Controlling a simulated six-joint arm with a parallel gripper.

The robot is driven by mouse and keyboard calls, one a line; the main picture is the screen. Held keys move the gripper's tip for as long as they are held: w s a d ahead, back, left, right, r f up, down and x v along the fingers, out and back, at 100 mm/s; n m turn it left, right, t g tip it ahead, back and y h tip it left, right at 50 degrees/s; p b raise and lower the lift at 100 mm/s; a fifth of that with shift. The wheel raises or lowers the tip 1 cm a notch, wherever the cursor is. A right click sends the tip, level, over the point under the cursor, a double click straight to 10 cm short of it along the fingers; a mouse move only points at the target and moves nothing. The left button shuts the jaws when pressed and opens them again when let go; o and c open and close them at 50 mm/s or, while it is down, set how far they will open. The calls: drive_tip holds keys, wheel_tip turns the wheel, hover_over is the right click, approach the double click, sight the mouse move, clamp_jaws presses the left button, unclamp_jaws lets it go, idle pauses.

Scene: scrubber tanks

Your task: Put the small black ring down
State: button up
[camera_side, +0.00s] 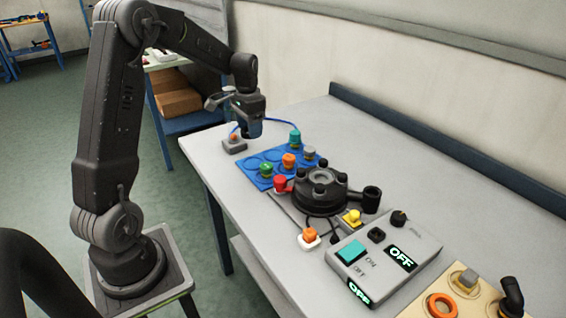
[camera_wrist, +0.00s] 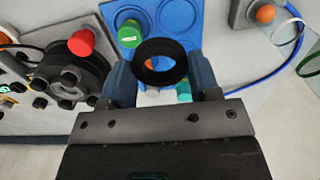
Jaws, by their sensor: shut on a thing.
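My gripper (camera_wrist: 160,70) is shut on the small black ring (camera_wrist: 161,61). In the wrist view the ring sits between the two blue-grey fingertips, with its opening facing the camera. In the side view my gripper (camera_side: 249,132) hangs above the table's far left end, near the blue tray (camera_side: 252,181); the ring cannot be made out there. In the wrist view the ring and fingers overlap the blue tray (camera_wrist: 185,16), which has round recesses. A green-topped piece (camera_wrist: 130,34) shows beside the ring, and a teal piece is partly hidden behind it.
A black round housing (camera_side: 320,190) with a red knob (camera_side: 280,183) stands beside the tray. A grey block with an orange button (camera_side: 234,144) sits by the table's edge. A control box (camera_side: 385,262) reads OFF. Free table (camera_side: 430,180) lies toward the wall.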

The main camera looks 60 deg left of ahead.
drive_tip(key=s+a+f, duration=0.1)
drive_tip(key=s+a, duration=0.7)
hover_over(254, 164)
wheel_tip(254, 164, down, 7)
drive_tip(key=shift+a+f, duration=0.1)
drive_tip(key=shift+f, duration=1.95)
drive_tip(key=shift+f, duration=0.15)
drive_tip(key=o, duration=1)
